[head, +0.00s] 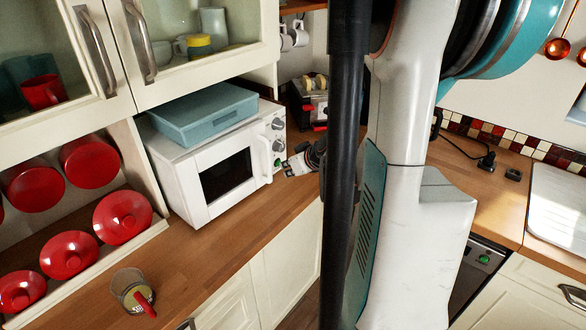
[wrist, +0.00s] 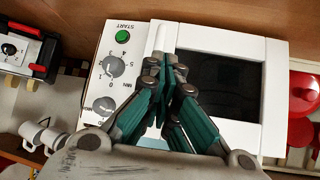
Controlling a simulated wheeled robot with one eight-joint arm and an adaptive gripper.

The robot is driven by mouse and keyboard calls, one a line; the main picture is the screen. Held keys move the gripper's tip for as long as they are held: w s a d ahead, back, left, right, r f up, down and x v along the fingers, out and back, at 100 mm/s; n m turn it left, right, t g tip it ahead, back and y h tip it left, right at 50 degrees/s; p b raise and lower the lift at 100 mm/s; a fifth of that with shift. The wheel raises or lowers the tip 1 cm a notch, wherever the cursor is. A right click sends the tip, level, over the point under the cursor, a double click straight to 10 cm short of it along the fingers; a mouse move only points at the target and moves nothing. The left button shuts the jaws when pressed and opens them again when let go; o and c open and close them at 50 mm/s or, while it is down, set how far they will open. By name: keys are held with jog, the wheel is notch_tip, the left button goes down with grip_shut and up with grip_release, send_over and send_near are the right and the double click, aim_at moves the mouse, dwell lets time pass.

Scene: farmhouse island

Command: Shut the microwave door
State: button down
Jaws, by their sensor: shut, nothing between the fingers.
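The white microwave (head: 168,165) stands on the wooden counter, with its front toward the room. Its door (head: 206,205), with a dark window, lies close to the front of the body. I cannot tell whether it is fully latched or slightly ajar. In the wrist view the door (wrist: 276,75) is right of the control panel (wrist: 105,92). My gripper (head: 287,166) is in front of the microwave near the panel side. In the wrist view my gripper (wrist: 170,66) is shut and empty, its tips over the door's handle edge. Contact cannot be told.
A blue-grey box (head: 205,113) lies on top of the microwave. A glass jar (head: 130,288) stands on the counter, and a toaster (head: 308,103) stands behind. My arm hides the middle of the head view.

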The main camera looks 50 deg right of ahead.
aim_at(271, 166)
jog(key=shift+w+d+f+b, duration=0.15)
jog(key=shift+w+f, duration=0.25)
jog(key=shift+w, duration=0.7)
jog(key=shift+w+d+f+b, duration=0.2)
jog(key=shift+w+f, duration=0.15)
jog(key=shift+w, duration=0.7)
jog(key=shift+w+d+f+b, duration=0.15)
jog(key=shift+w+f, duration=0.25)
jog(key=shift+w, duration=0.7)
jog(key=shift+w+d, duration=0.3)
jog(key=shift+w, duration=0.6)
